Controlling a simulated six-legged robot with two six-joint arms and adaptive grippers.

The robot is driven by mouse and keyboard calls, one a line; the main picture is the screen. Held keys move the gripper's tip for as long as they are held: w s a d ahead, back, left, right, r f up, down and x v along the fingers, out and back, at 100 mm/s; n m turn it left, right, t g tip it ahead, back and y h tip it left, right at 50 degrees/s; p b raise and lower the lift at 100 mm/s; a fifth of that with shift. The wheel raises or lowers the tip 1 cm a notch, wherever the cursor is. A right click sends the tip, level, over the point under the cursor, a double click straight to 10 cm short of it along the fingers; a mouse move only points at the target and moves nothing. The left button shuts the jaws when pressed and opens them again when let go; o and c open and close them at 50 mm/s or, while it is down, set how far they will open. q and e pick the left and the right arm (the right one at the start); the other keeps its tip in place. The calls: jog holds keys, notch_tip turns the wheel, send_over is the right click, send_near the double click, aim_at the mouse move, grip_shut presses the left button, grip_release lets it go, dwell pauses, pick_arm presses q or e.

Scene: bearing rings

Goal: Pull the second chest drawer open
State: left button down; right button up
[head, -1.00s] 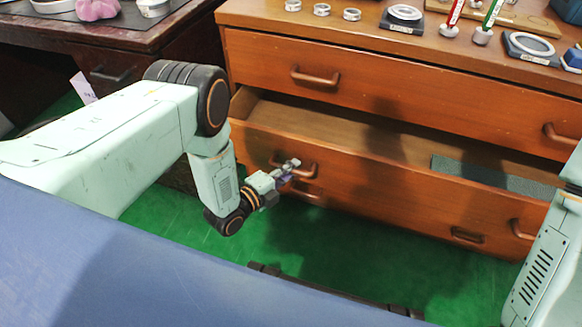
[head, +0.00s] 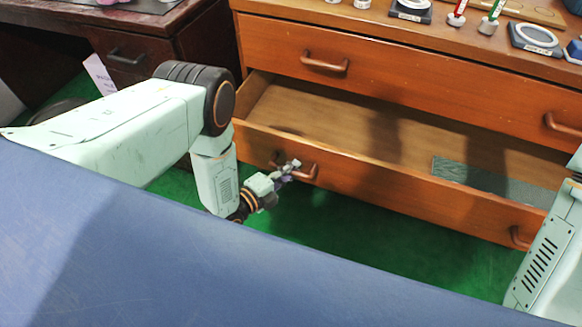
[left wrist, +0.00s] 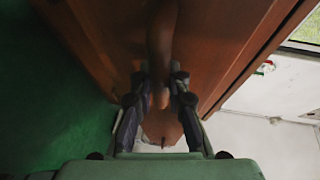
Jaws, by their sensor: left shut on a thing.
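The second chest drawer (head: 400,185) stands well open below the shut top drawer (head: 400,85). Its inside is bare wood, with a dark green flat piece (head: 480,182) toward the right. My left gripper (head: 290,168) is shut on the drawer's left handle (head: 306,173). In the left wrist view the two fingers (left wrist: 160,95) stand on either side of the brown handle (left wrist: 161,50). A second handle (head: 520,238) at the drawer's right end is free. My right arm shows at the right edge, but its gripper is out of view.
Rings on small stands (head: 410,10) and two upright markers (head: 490,17) stand on the chest top. A dark desk (head: 135,45) is at the left. My blue body fills the foreground, close to the drawer front. Green floor shows between them.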

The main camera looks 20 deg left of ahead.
pick_arm(q)
jog(key=shift+a, duration=0.1)
jog(key=c, duration=1.3)
grip_release()
jog(key=shift+s, duration=0.1)
jog(key=v, duration=1.2)
jog(key=shift+r, duration=0.1)
